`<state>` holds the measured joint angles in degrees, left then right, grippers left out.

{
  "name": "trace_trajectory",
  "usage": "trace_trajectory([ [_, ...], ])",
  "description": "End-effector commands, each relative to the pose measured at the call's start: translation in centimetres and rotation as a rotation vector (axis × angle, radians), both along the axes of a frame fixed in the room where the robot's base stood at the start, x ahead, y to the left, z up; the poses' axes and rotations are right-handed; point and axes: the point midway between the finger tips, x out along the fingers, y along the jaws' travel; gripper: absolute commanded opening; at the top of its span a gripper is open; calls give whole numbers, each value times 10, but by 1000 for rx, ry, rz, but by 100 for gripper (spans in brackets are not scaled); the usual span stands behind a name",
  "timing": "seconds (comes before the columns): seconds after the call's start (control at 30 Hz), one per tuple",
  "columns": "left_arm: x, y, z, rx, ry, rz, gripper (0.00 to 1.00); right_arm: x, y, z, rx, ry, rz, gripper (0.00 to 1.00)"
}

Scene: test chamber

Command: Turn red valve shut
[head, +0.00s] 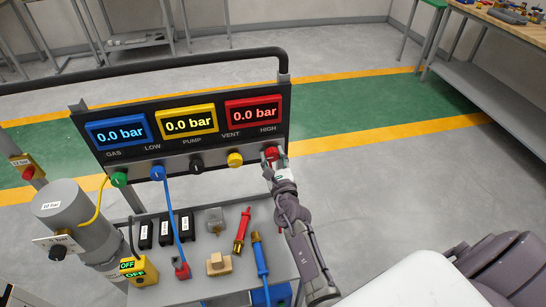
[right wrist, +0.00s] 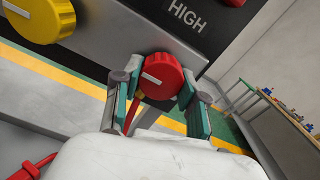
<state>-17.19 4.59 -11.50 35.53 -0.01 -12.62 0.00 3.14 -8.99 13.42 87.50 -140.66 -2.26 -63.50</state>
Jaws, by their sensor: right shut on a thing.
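The red valve (head: 271,153) is a round knob under the word HIGH at the right end of the panel's valve row. In the right wrist view the red valve (right wrist: 160,77) shows a white mark slanting across its face. My right gripper (head: 273,160) is at the red valve. In the right wrist view the fingers of my right gripper (right wrist: 163,100) stand on either side of the knob, shut on it. The red display (head: 254,112) above reads 0.0 bar. My left gripper is not in view.
Green (head: 119,179), blue (head: 157,173), black (head: 197,162) and yellow (head: 235,159) valves line the panel. A blue hose hangs from the blue one. The cart shelf (head: 209,244) below holds tools and black blocks. A grey cylinder (head: 66,212) stands left.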

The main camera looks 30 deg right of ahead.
Motion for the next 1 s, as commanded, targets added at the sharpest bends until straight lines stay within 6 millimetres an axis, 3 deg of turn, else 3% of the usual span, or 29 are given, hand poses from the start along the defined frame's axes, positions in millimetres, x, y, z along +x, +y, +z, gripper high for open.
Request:
trace_trajectory([
  [0.37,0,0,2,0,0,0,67,0,1,-1,153,-38,1,7],
  [1.0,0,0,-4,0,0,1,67,0,2,-1,727,-188,0,7],
])
